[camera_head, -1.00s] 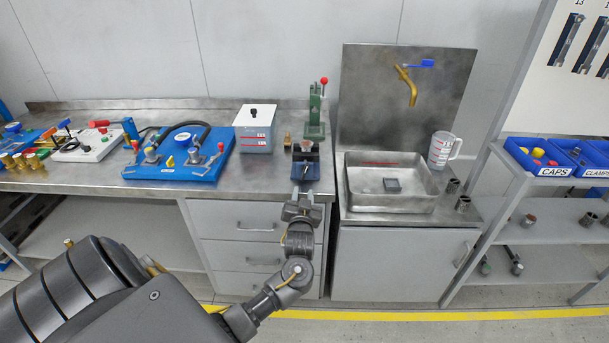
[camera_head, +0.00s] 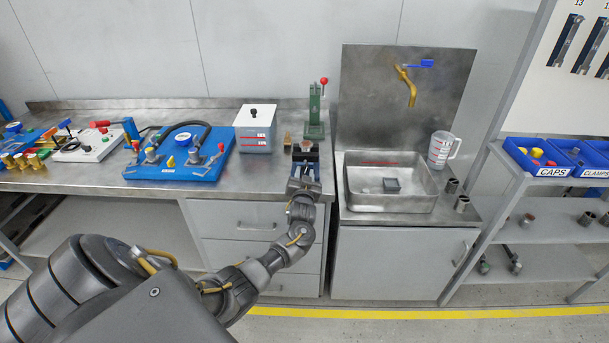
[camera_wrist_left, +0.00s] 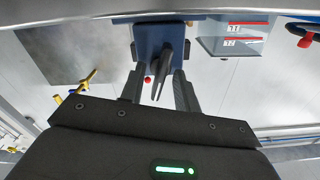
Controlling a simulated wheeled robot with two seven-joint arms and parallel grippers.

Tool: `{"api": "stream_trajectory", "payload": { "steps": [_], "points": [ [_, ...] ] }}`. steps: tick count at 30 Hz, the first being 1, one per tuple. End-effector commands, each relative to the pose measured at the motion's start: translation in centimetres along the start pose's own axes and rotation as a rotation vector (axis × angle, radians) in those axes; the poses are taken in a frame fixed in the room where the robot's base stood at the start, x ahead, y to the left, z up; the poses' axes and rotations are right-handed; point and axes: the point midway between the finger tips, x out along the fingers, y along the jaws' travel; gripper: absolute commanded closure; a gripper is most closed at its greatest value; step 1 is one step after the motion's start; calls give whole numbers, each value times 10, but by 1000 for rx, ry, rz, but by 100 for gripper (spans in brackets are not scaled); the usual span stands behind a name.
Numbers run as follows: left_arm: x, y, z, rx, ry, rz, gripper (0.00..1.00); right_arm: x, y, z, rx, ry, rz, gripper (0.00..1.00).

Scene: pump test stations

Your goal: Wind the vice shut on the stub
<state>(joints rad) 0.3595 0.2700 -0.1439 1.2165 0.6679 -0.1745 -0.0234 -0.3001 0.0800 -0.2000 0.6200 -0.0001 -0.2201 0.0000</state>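The blue vice (camera_head: 309,156) stands near the front edge of the steel bench, with a small brownish stub (camera_head: 306,146) at its top. In the left wrist view the vice (camera_wrist_left: 148,45) is at the top middle. A dark handle-like bar (camera_wrist_left: 166,72) reaches from it between my left fingers. My left gripper (camera_head: 304,171) is at the front of the vice. In the wrist view its two fingers (camera_wrist_left: 161,92) are apart, with a visible gap beside the bar. Whether a finger touches the bar is unclear. My right gripper is not in view.
A green press (camera_head: 315,115) stands behind the vice. A white box (camera_head: 254,130) and a blue pump board (camera_head: 180,155) are to the left. A metal sink basin (camera_head: 390,204) is close on the right. Drawers (camera_head: 252,218) are below the bench.

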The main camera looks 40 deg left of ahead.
Motion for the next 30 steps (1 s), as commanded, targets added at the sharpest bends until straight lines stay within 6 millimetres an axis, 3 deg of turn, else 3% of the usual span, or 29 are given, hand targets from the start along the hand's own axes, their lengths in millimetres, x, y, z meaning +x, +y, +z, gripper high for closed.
{"api": "stream_trajectory", "payload": {
  "steps": [3,11,17,25,30],
  "points": [
    [0,0,0,0,0,0,68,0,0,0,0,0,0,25],
    [0,0,0,1,0,0,100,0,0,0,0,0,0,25],
    [0,0,-1,26,-1,0,100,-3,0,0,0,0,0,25],
    [0,0,-2,345,-4,-1,100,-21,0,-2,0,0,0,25],
    [0,1,0,453,-2,-1,100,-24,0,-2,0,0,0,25]
  ]
}}
